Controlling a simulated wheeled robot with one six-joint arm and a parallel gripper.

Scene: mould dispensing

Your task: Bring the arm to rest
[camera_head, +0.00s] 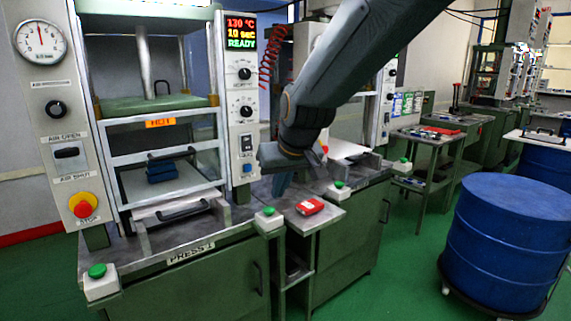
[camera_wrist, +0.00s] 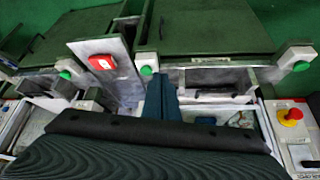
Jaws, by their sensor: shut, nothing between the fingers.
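My arm (camera_head: 350,70) reaches in from the top right of the head view and bends down in front of the gap between the two presses. My gripper (camera_head: 281,190) points down above the side shelf between them, with its lower part small and dark. In the wrist view my gripper (camera_wrist: 161,80) shows as narrow blue fingers close together, with nothing between them. It is left of the press tray and apart from the red object (camera_wrist: 102,62).
Press 1 (camera_head: 172,190) stands at left, its panel reading READY. A red object (camera_head: 310,206) lies on the small shelf (camera_head: 318,222). Green buttons (camera_head: 268,211) sit along the front edges. A blue drum (camera_head: 505,240) stands at right. Green floor is free in front.

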